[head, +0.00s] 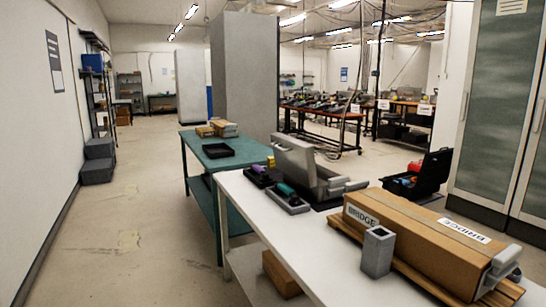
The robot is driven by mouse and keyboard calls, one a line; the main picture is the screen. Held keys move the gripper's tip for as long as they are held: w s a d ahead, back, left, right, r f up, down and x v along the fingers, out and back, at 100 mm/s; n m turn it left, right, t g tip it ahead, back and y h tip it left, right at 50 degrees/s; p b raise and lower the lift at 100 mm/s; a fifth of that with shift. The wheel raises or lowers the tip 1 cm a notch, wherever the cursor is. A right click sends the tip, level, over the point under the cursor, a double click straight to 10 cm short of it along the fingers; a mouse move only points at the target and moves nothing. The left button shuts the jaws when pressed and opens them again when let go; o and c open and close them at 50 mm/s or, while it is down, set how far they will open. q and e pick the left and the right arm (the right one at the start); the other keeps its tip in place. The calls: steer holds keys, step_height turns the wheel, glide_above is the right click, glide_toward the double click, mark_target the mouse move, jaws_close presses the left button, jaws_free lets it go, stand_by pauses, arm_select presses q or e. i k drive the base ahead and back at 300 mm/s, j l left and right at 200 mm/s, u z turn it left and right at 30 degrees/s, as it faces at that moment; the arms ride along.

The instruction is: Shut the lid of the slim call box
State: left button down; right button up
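A grey box, which looks like the slim call box, stands on the white table (262,224). Its lid (293,155) is raised and leans back, so the box is open. Its low grey base (336,186) shows in front of and to the right of the lid. The inside of the base is mostly hidden at this angle. Neither of my grippers can be made out in the head view.
Dark devices with a purple part (261,170) and a green part (287,190) sit left of the box. A long cardboard box (420,240) and an upright grey holder (377,252) stand nearer. A green table (205,152) is behind; floor at left is clear.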

mark_target(295, 158)
steer(key=j+z, duration=0.15)
steer(key=z, duration=0.6)
steer(key=i+j+z, duration=0.25)
steer(key=j+z, duration=0.3)
steer(key=i+j+z, duration=0.15)
steer(key=j, duration=0.3)
steer(key=j+z, duration=0.1)
steer(key=j, duration=0.35)
steer(key=i+j+z, duration=0.1)
steer(key=j, duration=0.7)
steer(key=j+z, duration=0.1)
steer(key=j, duration=0.7)
steer(key=i, duration=0.05)
